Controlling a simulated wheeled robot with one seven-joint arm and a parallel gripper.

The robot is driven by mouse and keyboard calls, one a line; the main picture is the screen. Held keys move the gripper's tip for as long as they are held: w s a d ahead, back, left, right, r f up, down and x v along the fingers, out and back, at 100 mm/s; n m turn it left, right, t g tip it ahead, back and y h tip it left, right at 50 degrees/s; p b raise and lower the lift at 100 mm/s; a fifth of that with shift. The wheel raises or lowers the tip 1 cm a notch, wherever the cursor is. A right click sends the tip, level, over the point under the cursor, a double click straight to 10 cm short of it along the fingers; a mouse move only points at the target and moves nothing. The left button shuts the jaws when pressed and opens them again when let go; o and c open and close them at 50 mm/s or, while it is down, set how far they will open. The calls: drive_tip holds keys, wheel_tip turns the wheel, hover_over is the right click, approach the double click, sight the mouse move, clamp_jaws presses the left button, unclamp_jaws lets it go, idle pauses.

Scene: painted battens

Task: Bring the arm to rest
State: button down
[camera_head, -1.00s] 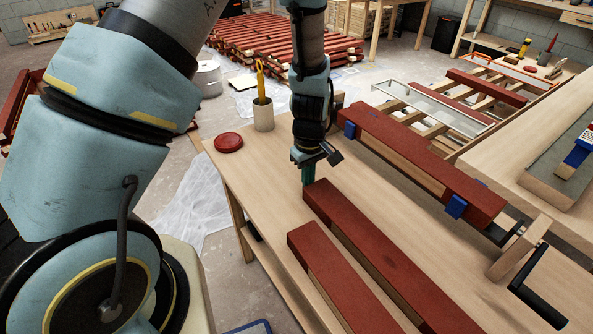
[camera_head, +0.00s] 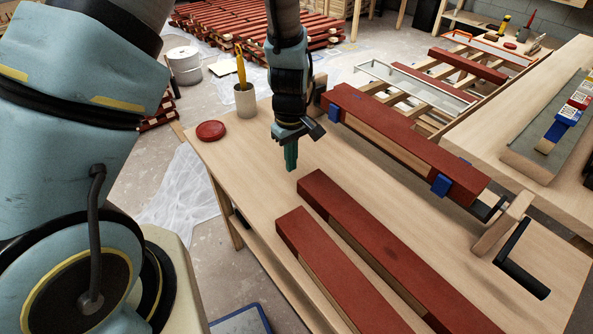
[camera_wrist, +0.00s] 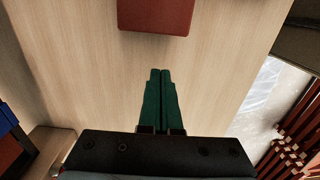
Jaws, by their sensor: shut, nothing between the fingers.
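My gripper (camera_head: 290,167) hangs fingers-down above the wooden workbench (camera_head: 232,150), just beyond the far end of the long red batten (camera_head: 385,245). Its green fingers are together and hold nothing. In the wrist view my gripper (camera_wrist: 161,75) also shows with its fingers closed side by side. The end of a red batten (camera_wrist: 156,14) lies ahead of the fingertips there, apart from them. My arm comes down to the gripper from the top of the head view.
A shorter red batten (camera_head: 335,275) lies beside the long one. Another red batten (camera_head: 410,142) with blue clamp pads (camera_head: 441,185) sits in a vise to the right.

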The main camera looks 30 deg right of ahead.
wheel_tip(320, 180, up, 8)
drive_tip(key=shift+r+b, duration=0.15)
drive_tip(key=shift+b, duration=0.3)
drive_tip(key=w+a+r+m, duration=0.1)
drive_tip(key=a+r, duration=0.1)
drive_tip(key=a, duration=0.8)
drive_tip(key=a+r+m+t, duration=0.1)
drive_tip(key=a+r, duration=0.2)
drive_tip(key=a, duration=0.7)
drive_tip(key=w+a+r+m, duration=0.1)
drive_tip(key=a+r, duration=0.2)
drive_tip(key=a, duration=0.8)
drive_tip(key=shift+w+r+t, duration=0.25)
drive_tip(key=shift+w+t, duration=0.05)
